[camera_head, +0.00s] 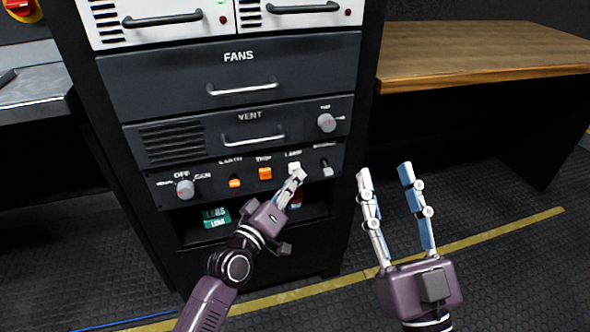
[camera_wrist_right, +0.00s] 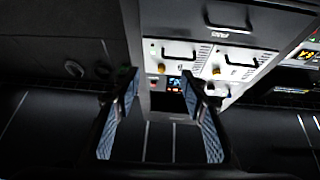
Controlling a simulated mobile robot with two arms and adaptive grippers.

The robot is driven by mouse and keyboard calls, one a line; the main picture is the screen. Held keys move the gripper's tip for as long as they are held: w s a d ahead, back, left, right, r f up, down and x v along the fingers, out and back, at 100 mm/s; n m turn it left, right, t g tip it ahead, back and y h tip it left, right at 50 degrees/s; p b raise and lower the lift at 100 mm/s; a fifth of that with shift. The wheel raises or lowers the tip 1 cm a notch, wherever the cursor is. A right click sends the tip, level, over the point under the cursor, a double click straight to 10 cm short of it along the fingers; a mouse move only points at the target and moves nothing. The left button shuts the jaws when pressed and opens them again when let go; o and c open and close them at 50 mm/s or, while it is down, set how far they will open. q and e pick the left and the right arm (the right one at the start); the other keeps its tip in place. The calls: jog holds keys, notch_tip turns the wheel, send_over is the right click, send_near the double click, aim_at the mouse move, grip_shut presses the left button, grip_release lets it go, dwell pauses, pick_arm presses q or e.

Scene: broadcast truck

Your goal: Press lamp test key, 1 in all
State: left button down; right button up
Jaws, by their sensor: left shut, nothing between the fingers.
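The white lamp key (camera_head: 294,167) sits under the "LAMP" label on the lowest control panel (camera_head: 218,190) of the rack, right of the orange trip key (camera_head: 265,174). My left gripper (camera_head: 297,176) is shut and empty, its fingertips right at the lower part of the lamp key and partly covering it. I cannot tell whether the tips touch it. My right gripper (camera_head: 383,170) is open and empty, held in the air right of the rack, away from the panel. Its spread fingers also show in the right wrist view (camera_wrist_right: 158,88).
An orange earth key (camera_head: 235,183), a rotary knob (camera_head: 185,188) and a small switch (camera_head: 327,168) share the panel. The vent panel above has another knob (camera_head: 326,123). A green box (camera_head: 216,216) lies in the bay below. A wooden table (camera_head: 480,50) stands right.

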pick_arm(q)
jog(key=shift+w+a, duration=0.15)
jog(key=shift+w, duration=0.25)
pick_arm(e)
jog(key=shift+s+r+t, duration=0.3)
jog(key=shift+r, duration=0.2)
dwell(0.4)
pick_arm(q)
jog(key=shift+s+d+p, duration=0.25)
jog(key=shift+s+p, duration=0.2)
jog(key=shift+s, duration=0.35)
pick_arm(e)
notch_tip(320, 180, down, 6)
jog(key=w+g+h, duration=0.1)
jog(key=w+g, duration=0.1)
jog(key=g, duration=0.1)
jog(key=shift+w+r, duration=0.25)
jog(key=shift+w, duration=0.1)
